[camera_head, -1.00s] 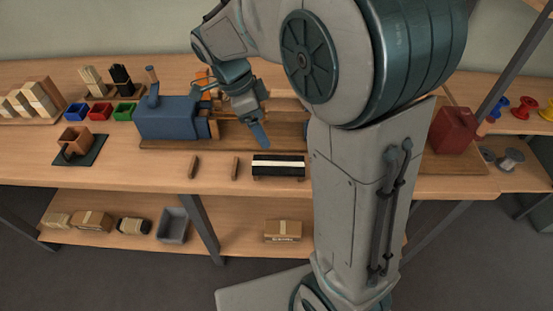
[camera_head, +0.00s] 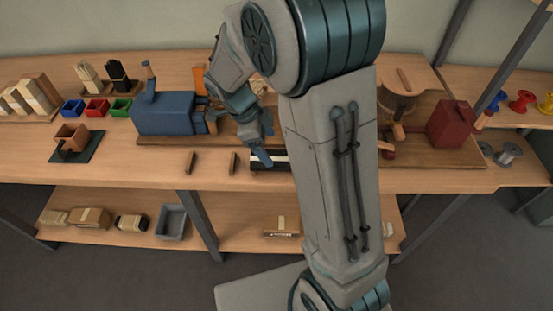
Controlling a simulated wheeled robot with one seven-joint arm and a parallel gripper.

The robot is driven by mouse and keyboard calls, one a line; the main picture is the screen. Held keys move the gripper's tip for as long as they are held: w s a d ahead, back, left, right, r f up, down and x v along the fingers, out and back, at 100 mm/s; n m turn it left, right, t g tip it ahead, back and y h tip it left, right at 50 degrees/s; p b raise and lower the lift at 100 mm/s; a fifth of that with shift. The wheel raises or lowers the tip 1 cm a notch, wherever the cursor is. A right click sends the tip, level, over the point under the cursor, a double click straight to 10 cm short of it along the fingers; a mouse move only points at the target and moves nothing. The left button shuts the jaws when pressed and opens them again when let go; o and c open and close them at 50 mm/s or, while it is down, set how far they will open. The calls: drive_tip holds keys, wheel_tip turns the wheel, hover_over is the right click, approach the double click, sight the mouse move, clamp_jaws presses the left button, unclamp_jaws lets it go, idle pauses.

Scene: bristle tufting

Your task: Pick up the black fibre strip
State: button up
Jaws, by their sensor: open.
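A dark strip with a pale band along it, which looks like the black fibre strip (camera_head: 283,167), lies near the front edge of the bench. My gripper (camera_head: 265,152) is open, fingers pointing down, above and partly in front of the strip's left and middle part. My arm hides its right end. I cannot tell whether the fingers touch it.
Two small brown blocks (camera_head: 190,162) stand left of the strip. A blue machine (camera_head: 165,114) stands behind left, on a wooden base. Bins and fibre bundles (camera_head: 120,77) are at far left.

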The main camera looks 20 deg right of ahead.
sight(275, 159)
drive_tip(key=x, duration=0.4)
drive_tip(key=shift+s+a+f, duration=0.1)
drive_tip(key=shift+s+f, duration=0.05)
drive_tip(key=c, duration=1.1)
